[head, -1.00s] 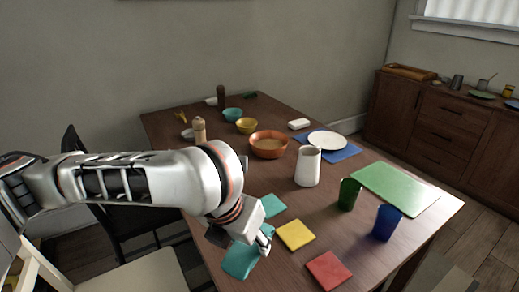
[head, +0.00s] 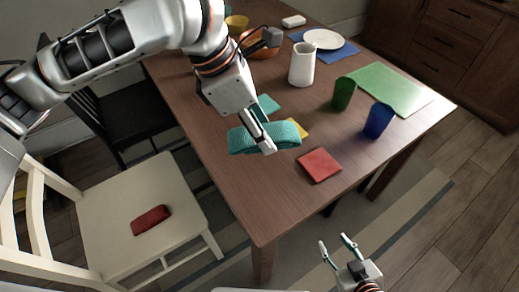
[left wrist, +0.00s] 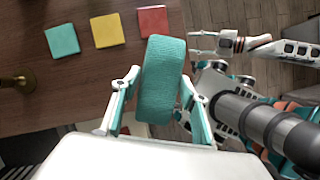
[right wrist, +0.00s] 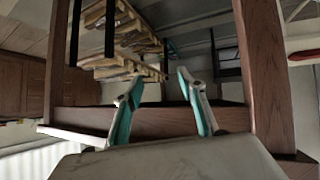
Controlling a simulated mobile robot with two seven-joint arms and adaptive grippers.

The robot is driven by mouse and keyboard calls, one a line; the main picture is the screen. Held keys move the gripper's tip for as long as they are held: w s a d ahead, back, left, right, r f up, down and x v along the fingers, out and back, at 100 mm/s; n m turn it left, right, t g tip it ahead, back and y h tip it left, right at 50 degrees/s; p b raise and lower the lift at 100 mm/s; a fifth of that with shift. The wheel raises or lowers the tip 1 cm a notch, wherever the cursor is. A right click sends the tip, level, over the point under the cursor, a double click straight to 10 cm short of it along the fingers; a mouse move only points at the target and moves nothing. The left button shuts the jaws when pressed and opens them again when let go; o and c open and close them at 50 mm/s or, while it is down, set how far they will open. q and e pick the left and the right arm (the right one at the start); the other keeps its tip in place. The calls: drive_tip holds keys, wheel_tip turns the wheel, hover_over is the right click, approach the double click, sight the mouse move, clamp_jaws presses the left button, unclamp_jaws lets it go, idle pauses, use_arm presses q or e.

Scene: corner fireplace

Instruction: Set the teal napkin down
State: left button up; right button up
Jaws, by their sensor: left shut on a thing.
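My left gripper (head: 262,137) is shut on the folded teal napkin (head: 243,140), near the table's front-left edge. In the head view the napkin partly covers the yellow square. In the left wrist view the napkin (left wrist: 163,85) lies lengthwise between the two fingers (left wrist: 160,98), across the table edge. It looks raised off the tabletop, though its exact height is hard to tell. My right gripper (head: 338,246) is open and empty, off the table's front edge. In the right wrist view its fingers (right wrist: 162,85) are spread, with table legs beyond.
On the wooden table (head: 235,190) lie a red square (head: 319,165), a yellow square (head: 299,128) and a teal square (head: 268,105). A white pitcher (head: 302,64), green cup (head: 343,93) and blue cup (head: 379,120) stand behind. A white chair (head: 110,200) holds a red folded cloth (head: 151,220).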

use_arm(q)
drive_tip(key=b, duration=0.4)
hover_over(266, 186)
drive_tip(key=a, duration=0.1)
drive_tip(key=f, duration=1.4)
drive_tip(key=shift+s+a, duration=0.15)
drive_tip(key=shift+s, duration=0.15)
drive_tip(key=shift+f, duration=0.45)
wheel_tip(266, 186, down, 4)
drive_tip(key=shift+f+b, duration=0.1)
drive_tip(key=shift+b, duration=0.45)
drive_tip(key=shift+w, duration=0.1)
drive_tip(key=o, duration=1)
use_arm(e)
drive_tip(key=f, duration=0.3)
drive_tip(key=shift+w+d+f, duration=0.1)
drive_tip(key=shift+w+d, duration=0.15)
drive_tip(key=shift+d, duration=0.05)
drive_tip(key=shift+s, duration=0.2)
